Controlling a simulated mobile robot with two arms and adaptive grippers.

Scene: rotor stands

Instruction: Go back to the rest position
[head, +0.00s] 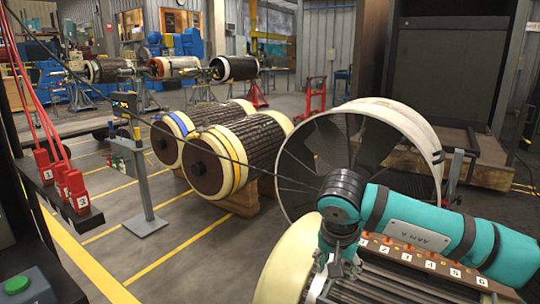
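My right arm, teal with dark joint bands, comes in from the lower right. Its wrist bends downward at a black, ribbed joint. My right gripper (342,268) points down near the bottom of the head view, in front of a cream-rimmed rotor (284,270). Its fingers are small and partly hidden, so I cannot tell whether they are open or shut, or whether they touch anything. My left gripper is not in view.
A strip with numbered labels (430,264) lies below my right arm. A large pale ring (425,135) stands behind it. Two dark rotors (255,140) rest on wooden blocks. Red numbered tags (76,190) and a green button (18,284) are at left. Yellow-lined floor (190,260) is open.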

